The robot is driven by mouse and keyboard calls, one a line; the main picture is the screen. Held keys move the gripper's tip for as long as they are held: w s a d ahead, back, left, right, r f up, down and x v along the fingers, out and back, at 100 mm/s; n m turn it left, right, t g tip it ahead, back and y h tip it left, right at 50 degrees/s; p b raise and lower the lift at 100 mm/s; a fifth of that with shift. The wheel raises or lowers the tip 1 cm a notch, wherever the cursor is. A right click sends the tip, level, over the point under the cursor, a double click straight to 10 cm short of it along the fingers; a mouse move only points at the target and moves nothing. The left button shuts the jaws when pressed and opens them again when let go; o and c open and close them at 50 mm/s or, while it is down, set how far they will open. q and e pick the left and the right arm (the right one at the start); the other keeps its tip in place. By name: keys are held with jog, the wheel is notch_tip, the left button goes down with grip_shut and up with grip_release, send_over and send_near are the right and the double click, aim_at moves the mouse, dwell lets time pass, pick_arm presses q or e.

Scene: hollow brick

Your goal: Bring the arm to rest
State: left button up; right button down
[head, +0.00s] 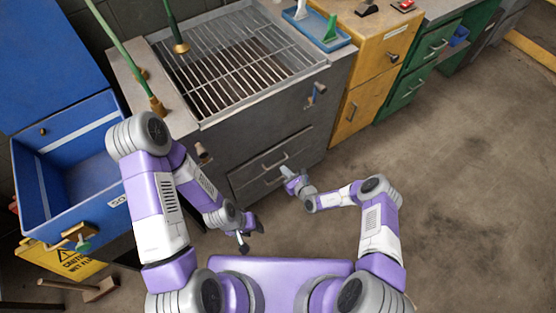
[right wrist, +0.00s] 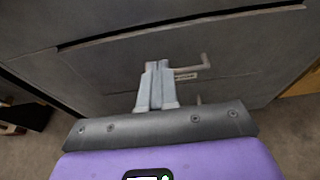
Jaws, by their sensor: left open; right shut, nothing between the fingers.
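My left gripper (head: 245,240) hangs low in the head view, in front of the grey cabinet, with its fingers apart and nothing between them. My left arm is bent, coming in from the left. My right gripper (head: 287,172) is in front of the cabinet's lower drawers, shut and empty. In the right wrist view its fingers (right wrist: 156,84) are pressed together before a grey drawer front. A drawer handle (right wrist: 190,70) shows just right of the fingertips; whether they touch cannot be told.
The grey cabinet (head: 262,150) with a metal grate (head: 235,60) on top stands ahead. A blue drawer (head: 42,185) stands open on the left. A wooden mallet (head: 90,290) and a yellow caution sign (head: 62,262) are at lower left. The floor (head: 470,190) on the right is clear.

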jog(key=shift+p+v, duration=0.5)
jog(key=shift+v, duration=1.45)
jog(key=shift+a, duration=0.1)
jog(key=s+a+r+n+g+y, duration=0.1)
jog(key=s+a+r+n+g, duration=0.1)
jog(key=s+n+g, duration=0.55)
jog(key=s+a+r+n+g+y, duration=0.2)
jog(key=s+n+g, duration=0.25)
jog(key=s, duration=0.55)
jog(key=s+d+r+n+t+h, duration=0.1)
jog(key=s+d+r+n+h, duration=0.6)
jog(key=d+n, duration=0.3)
jog(key=n, duration=0.4)
jog(key=shift+s+d, duration=0.2)
jog(key=shift+d, duration=0.2)
